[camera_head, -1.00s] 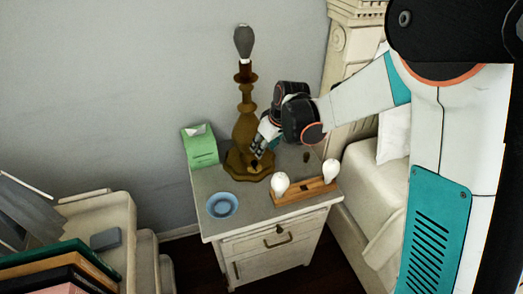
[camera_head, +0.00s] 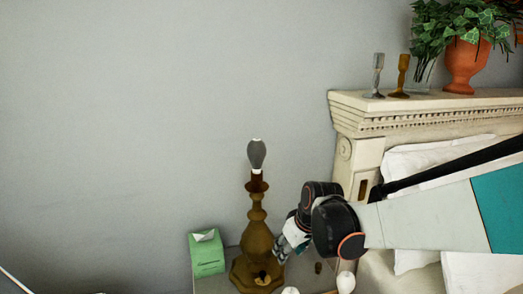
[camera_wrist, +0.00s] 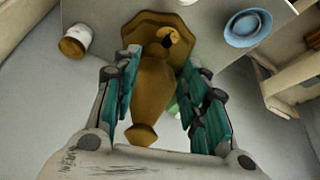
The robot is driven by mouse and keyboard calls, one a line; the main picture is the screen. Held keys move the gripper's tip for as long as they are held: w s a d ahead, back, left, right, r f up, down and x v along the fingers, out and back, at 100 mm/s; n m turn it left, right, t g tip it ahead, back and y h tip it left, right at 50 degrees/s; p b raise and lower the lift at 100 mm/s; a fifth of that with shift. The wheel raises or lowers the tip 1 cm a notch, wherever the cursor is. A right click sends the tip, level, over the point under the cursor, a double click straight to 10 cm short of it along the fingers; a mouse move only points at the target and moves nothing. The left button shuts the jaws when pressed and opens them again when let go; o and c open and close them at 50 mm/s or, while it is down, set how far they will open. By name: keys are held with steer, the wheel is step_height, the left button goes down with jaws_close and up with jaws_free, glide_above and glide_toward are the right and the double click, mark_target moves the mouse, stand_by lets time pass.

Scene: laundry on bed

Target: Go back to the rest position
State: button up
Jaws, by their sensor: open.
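My gripper (camera_head: 284,248) is open, just right of the brass lamp (camera_head: 256,235) in the head view. In the wrist view, the fingers of my gripper (camera_wrist: 164,78) show on both sides of the lamp body (camera_wrist: 152,85), with nothing held. I cannot tell whether they touch it. The lamp stands upright on the nightstand (camera_head: 212,285), with a dark grey bulb (camera_head: 257,154) at its top.
A green tissue box (camera_head: 207,253) stands left of the lamp. White bulbs (camera_head: 346,281) show at the lower edge. A blue bowl (camera_wrist: 246,28) is in the wrist view. The headboard (camera_head: 430,113) rises at right, bearing candlesticks (camera_head: 378,76) and a potted plant (camera_head: 464,62).

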steer(key=s+d+r+m+t, duration=0.1)
steer(key=s+d, duration=0.3)
steer(key=s, duration=0.4)
steer(key=s+d+r+m+t+h, duration=0.1)
steer(key=s+d+r+m, duration=0.2)
steer(key=s, duration=0.4)
steer(key=s+d+r+m+t+h, duration=0.1)
steer(key=s+d+r+m, duration=0.1)
steer(key=s+d, duration=0.3)
steer(key=s+r, duration=0.1)
steer(key=s, duration=0.2)
steer(key=shift+s+r, duration=0.35)
